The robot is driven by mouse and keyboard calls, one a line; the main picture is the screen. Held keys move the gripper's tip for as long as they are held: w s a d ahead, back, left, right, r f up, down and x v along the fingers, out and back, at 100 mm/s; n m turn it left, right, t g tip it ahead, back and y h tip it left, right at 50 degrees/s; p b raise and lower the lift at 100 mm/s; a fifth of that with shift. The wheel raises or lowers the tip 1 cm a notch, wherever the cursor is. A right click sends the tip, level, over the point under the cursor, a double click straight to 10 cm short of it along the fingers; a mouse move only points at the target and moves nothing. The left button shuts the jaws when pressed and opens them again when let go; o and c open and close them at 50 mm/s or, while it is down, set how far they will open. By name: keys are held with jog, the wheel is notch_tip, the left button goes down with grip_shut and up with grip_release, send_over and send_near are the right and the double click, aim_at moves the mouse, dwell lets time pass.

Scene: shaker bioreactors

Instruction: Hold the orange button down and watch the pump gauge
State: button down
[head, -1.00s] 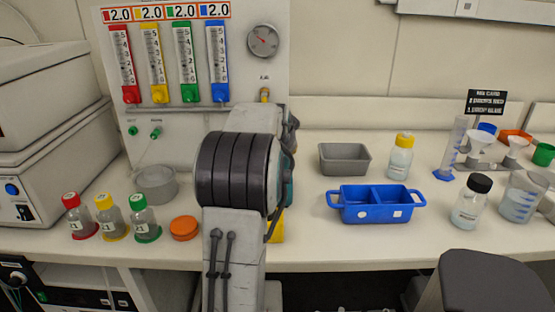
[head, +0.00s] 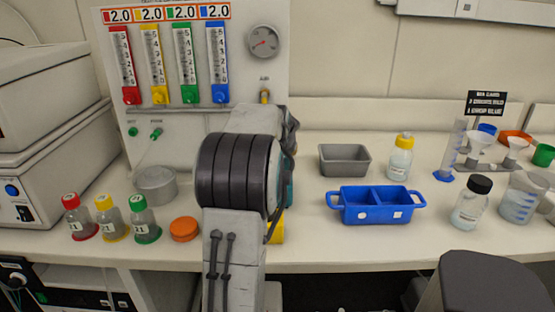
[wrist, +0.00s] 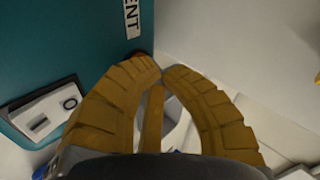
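The pump gauge (head: 264,41) is a round grey dial on the back panel; its red needle points left and slightly down. The scale is too small to read. My gripper's yellow fingers (wrist: 161,76) meet at their tips in the wrist view, beside a teal housing (wrist: 80,45) with a label ending in "ENT". Nothing is seen held between the tips. In the head view my arm covers most of the gripper and the housing.
Capped bottles (head: 106,218) and an orange disc (head: 184,228) stand left of my arm. A blue two-part tray (head: 338,201), a grey bin (head: 330,160) and a black-capped bottle (head: 471,204) are on the right. A rocker switch (wrist: 45,112) shows on the housing.

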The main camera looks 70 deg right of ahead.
jog(key=shift+r, duration=0.15)
jog(key=shift+r+p, duration=0.65)
jog(key=shift+r, duration=0.05)
jog(key=shift+r, duration=0.15)
jog(key=shift+r+p, duration=2.1)
jog(key=shift+r, duration=0.3)
jog(key=shift+w, duration=0.1)
